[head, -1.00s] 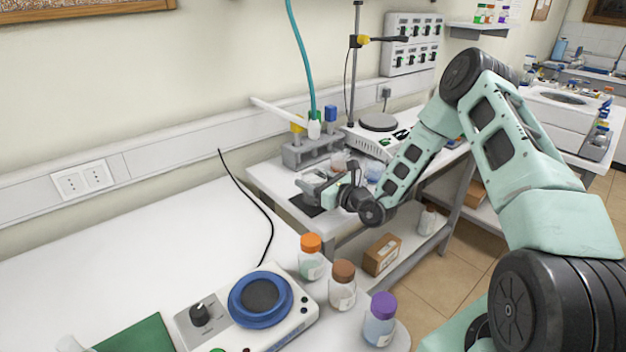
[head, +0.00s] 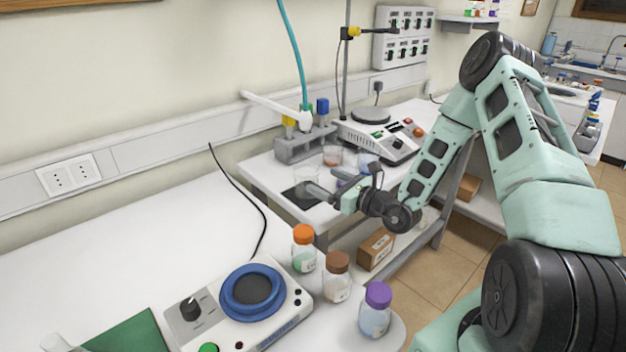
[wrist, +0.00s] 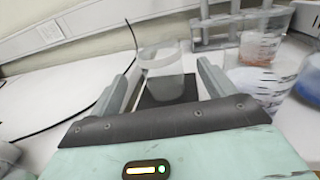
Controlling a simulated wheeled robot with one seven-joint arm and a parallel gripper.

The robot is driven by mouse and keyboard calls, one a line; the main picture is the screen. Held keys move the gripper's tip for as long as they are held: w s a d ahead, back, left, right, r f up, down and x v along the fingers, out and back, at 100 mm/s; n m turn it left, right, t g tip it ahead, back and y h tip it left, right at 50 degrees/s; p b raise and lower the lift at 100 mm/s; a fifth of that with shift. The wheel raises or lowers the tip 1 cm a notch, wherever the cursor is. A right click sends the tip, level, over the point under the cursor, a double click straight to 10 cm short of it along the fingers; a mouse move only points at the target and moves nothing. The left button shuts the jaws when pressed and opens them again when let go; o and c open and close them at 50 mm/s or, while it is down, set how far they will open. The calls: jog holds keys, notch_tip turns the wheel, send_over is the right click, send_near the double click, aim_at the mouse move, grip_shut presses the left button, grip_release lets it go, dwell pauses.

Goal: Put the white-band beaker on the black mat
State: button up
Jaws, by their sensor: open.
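The clear white-band beaker (head: 307,176) stands upright on the small black mat (head: 294,194) at the near end of the far bench. My gripper (head: 326,189) is open beside the beaker, on its right side. In the wrist view the beaker (wrist: 163,62) shows beyond and between the two spread fingers of my gripper (wrist: 166,78). The black mat (wrist: 166,92) lies beneath it. The fingers look apart from the glass. The pale band on the beaker is faint.
A beaker with reddish liquid (head: 332,156) and one with blue liquid (head: 367,163) stand close by. A grey rack (head: 304,146) and a hotplate (head: 378,135) are behind. Capped bottles stand on the near bench; its middle is clear.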

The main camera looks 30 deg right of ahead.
jog(key=shift+v, duration=2.05)
